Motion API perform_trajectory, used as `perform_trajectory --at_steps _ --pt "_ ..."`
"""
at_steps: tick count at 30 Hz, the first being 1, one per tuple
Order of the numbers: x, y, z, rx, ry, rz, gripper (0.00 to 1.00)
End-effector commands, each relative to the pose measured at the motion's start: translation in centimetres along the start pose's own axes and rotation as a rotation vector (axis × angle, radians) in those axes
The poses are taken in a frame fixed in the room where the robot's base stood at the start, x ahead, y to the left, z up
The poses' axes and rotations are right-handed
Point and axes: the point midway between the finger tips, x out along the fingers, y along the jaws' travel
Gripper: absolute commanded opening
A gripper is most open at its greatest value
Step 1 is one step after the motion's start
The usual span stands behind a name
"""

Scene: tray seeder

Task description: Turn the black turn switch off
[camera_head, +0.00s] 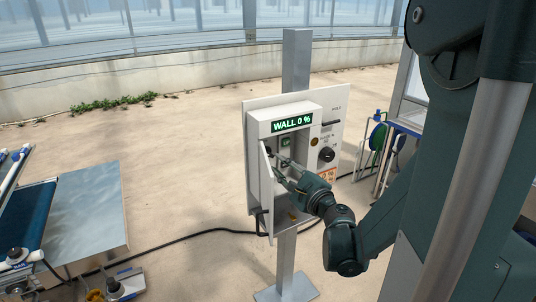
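A pale control box (250,115) is mounted on a grey post, with a lit green "WALL 0 %" display at its top. A black round knob (327,155) is on the right part of its face, apart from my gripper. A small dark part (268,152) shows inside the recess at left; I cannot tell whether it is a turn switch. My gripper (280,169) reaches into the recess below the display, beside the hinged door. Its fingers are small and overlap the box, so their opening and any contact are unclear. The gripper hides part of the recess.
A narrow open door (267,190) stands at the recess's left edge. A green button (285,142) is in the recess. A blue belt machine (70,215) is at left, a hose rack (385,140) at right. A black cable crosses the floor.

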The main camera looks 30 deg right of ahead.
Motion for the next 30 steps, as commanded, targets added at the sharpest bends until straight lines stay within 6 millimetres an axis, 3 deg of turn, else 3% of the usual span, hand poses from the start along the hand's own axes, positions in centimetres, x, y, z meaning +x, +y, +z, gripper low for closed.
perform_trajectory --at_steps 17,30 --pt "0.7 0.1 -0.1 0.000 0.000 0.000 0.23" --pt "5.0 0.1 0.0 0.000 -0.001 0.001 0.23"
